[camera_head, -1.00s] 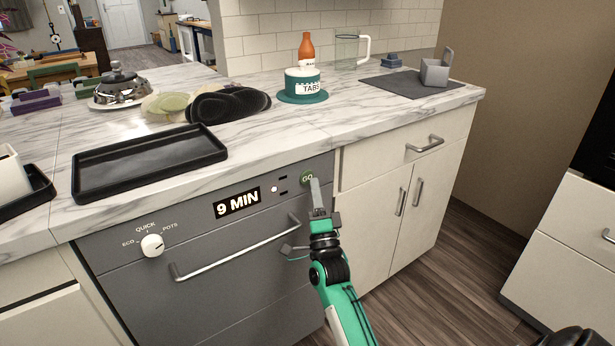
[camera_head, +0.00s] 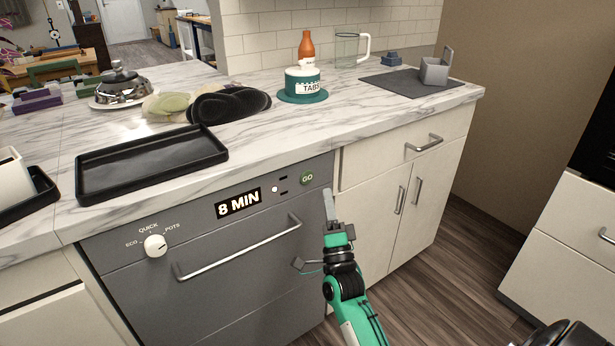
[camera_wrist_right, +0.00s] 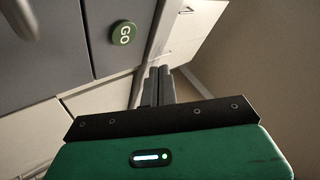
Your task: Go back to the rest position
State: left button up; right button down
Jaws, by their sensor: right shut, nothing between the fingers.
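My right gripper (camera_head: 328,205) is shut and empty in front of the grey dishwasher (camera_head: 215,280), just below and right of its green GO button (camera_head: 307,178). It is apart from the button. In the right wrist view the shut fingers (camera_wrist_right: 158,85) point toward the cabinet front, with the GO button (camera_wrist_right: 123,33) to their upper left. The dishwasher's display (camera_head: 238,203) reads 8 MIN. Its white dial (camera_head: 155,245) points toward POTS. My left gripper is not in view.
The dishwasher's bar handle (camera_head: 240,250) juts out left of my right arm. White cabinet doors (camera_head: 390,215) with handles stand to the right. The counter above holds a black tray (camera_head: 150,165), a TABS tub (camera_head: 302,82) and a metal cloche (camera_head: 122,88). Open floor lies at the right.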

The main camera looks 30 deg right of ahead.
dwell(0.7)
